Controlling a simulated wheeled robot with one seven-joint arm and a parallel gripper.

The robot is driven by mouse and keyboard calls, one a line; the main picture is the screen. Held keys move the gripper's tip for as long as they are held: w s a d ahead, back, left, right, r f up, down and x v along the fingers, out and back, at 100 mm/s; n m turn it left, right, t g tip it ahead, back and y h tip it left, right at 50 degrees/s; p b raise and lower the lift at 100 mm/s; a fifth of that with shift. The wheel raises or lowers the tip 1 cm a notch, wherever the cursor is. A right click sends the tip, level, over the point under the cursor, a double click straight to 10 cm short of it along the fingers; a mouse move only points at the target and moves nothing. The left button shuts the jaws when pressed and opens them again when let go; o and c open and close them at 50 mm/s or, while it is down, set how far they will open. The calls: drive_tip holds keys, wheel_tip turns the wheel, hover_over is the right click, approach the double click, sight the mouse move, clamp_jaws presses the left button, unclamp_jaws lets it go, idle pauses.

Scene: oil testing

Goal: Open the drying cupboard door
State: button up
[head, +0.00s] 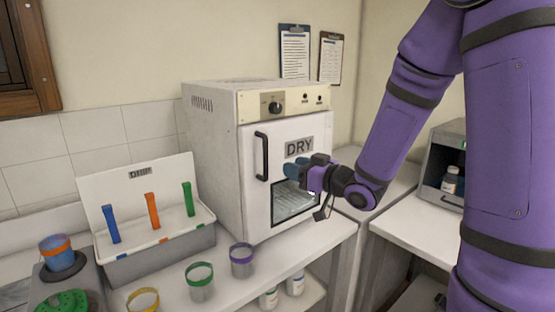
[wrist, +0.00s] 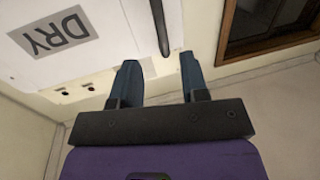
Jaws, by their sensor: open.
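The drying cupboard (head: 215,150) is a white box on the counter, with a "DRY" label on its door (head: 284,137). The door is shut. Its black vertical handle (head: 262,157) is on the door's left side, above and left of the small window. My gripper (head: 290,171) is in front of the door, right of the handle and below the label. In the wrist view my gripper (wrist: 161,80) has its two blue fingers apart with nothing between them. The handle (wrist: 160,27) shows beyond the fingers, apart from them. The door (wrist: 105,30) fills the upper left there.
Several colour-banded beakers, such as the purple-banded one (head: 242,261), stand on the counter (head: 290,258) before the cupboard. A tray (head: 160,255) with coloured sticks is to the left. An open grey cabinet (head: 437,170) stands at the right.

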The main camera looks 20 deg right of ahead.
sight(267, 158)
drive_tip(key=x, duration=1)
drive_tip(key=shift+w+a, duration=0.15)
drive_tip(key=shift+w, duration=0.15)
clamp_jaws()
